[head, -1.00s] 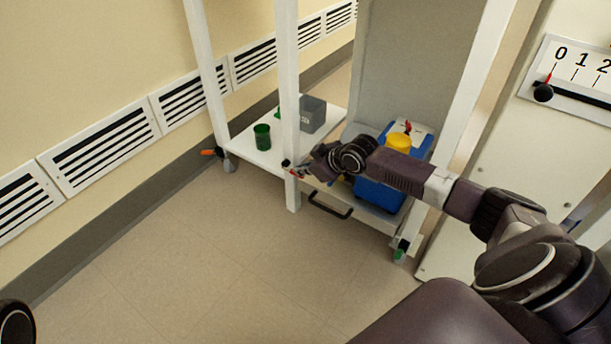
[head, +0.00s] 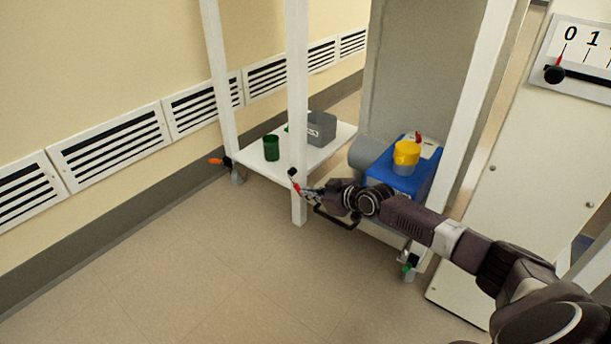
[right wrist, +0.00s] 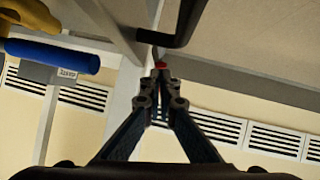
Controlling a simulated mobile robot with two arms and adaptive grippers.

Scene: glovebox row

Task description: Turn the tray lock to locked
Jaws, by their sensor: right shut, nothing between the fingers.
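The tray lock appears as a small red lever with a black end (head: 294,180) on the cart's near white post. Its exact setting is too small to read. My right gripper (head: 313,190) is shut and empty, with its fingertips close beside the lever at the tray's front left corner. In the right wrist view the shut fingertips (right wrist: 160,80) point at a small red part (right wrist: 160,65) just beyond them. I cannot tell whether they touch it. The tray's black pull handle (head: 335,217) is partly behind the gripper. My left gripper is out of view.
The cart's lower shelf (head: 260,160) holds a green cup (head: 271,148) and a grey bin (head: 321,128). A blue box (head: 400,178) with a yellow container (head: 406,155) stands right of the post. Open floor (head: 180,270) lies in front.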

